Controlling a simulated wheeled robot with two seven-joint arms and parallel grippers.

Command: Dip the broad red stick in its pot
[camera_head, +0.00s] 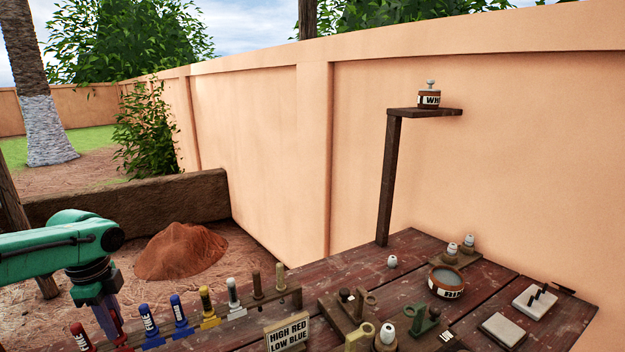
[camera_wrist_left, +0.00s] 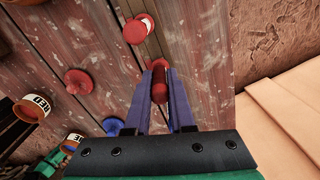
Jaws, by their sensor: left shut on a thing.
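My left gripper (camera_head: 112,322) reaches down at the lower left of the head view, beside the stick rack (camera_head: 210,322). In the left wrist view its two fingers (camera_wrist_left: 160,76) are shut on a red stick (camera_wrist_left: 159,80). I cannot tell its breadth well. Another red stick (camera_head: 80,336) stands at the rack's left end. In the left wrist view a pot labelled RED (camera_wrist_left: 31,108) is at the left edge, apart from the held stick. My right gripper is not in view.
A sign (camera_head: 287,333) reads HIGH RED LOW BLUE. A post shelf (camera_head: 425,112) bears a pot (camera_head: 429,99).

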